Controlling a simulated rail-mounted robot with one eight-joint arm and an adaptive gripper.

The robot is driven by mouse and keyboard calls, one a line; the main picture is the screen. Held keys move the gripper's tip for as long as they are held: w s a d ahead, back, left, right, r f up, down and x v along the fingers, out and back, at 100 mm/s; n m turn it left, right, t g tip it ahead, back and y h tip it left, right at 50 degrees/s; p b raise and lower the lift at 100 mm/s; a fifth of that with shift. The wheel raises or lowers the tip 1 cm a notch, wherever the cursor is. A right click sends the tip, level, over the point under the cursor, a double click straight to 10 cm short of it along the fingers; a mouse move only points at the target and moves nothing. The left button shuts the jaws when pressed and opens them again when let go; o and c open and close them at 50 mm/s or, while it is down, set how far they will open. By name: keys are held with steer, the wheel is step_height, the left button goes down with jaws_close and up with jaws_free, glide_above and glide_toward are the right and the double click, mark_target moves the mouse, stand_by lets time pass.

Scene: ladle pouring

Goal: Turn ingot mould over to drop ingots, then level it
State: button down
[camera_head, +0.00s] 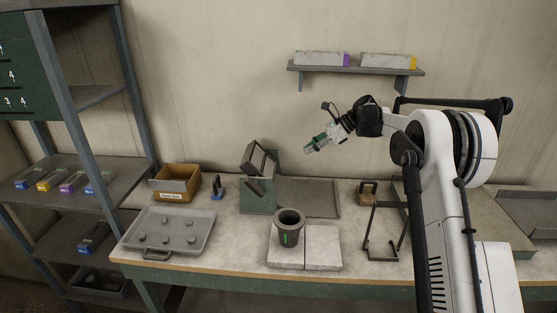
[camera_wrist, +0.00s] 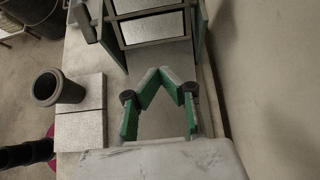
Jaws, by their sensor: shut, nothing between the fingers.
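The ingot mould (camera_head: 262,158) is a dark frame with crossbars, sitting tilted on a green stand (camera_head: 257,197) at the back middle of the bench. In the wrist view the mould (camera_wrist: 147,13) is at the top, with pale surfaces between its bars. Whether ingots are in it I cannot tell. My gripper (camera_head: 310,148) has green fingers and is in the air to the right of the mould, apart from it. In the wrist view its fingers (camera_wrist: 163,80) are shut with nothing held.
A grey tray (camera_head: 130,238) with several small lumps lies at the left. A dark crucible (camera_head: 289,220) stands on pale slabs (camera_head: 322,247) at the front. A dark plate (camera_head: 318,197) lies right of the stand. A wire frame (camera_head: 381,256) stands farther right. A wall shelf (camera_head: 355,70) is above.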

steer(key=p+x, duration=0.2)
steer(key=x, duration=1.2)
steer(key=shift+f+b, duration=0.2)
steer(key=shift+b, duration=0.1)
